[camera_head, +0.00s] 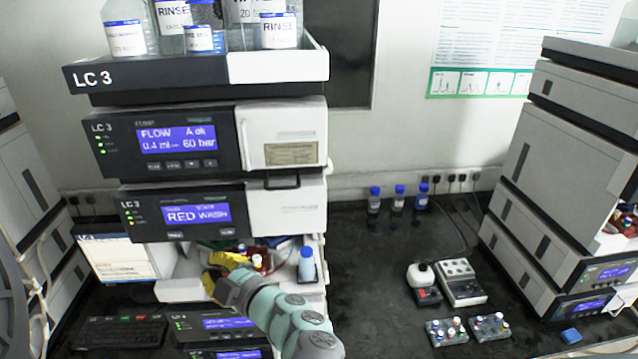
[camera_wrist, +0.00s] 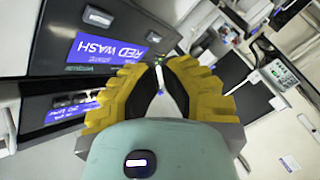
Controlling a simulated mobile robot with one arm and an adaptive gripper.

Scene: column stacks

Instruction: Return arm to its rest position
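My gripper (camera_wrist: 161,68) has yellow ribbed fingers. In the wrist view their tips stand a little apart, with a narrow gap between them. A thin white piece (camera_wrist: 160,78) shows in that gap; I cannot tell its distance, and no grip on it is visible. In the head view my gripper (camera_head: 219,281) is in front of the open bay of the LC 3 stack (camera_head: 185,156), below the unit whose screen reads RED WASH (camera_head: 196,213). Red, yellow and green parts (camera_head: 262,243) show in the bay, partly hidden behind my gripper.
A blue-capped bottle (camera_head: 307,265) stands right beside my arm. A keyboard (camera_head: 122,331) lies at the left. Several blue-capped bottles (camera_head: 398,197), a small device (camera_head: 460,282) and vial racks (camera_head: 453,331) are on the dark bench (camera_head: 365,262). Another stack (camera_head: 560,170) stands at right.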

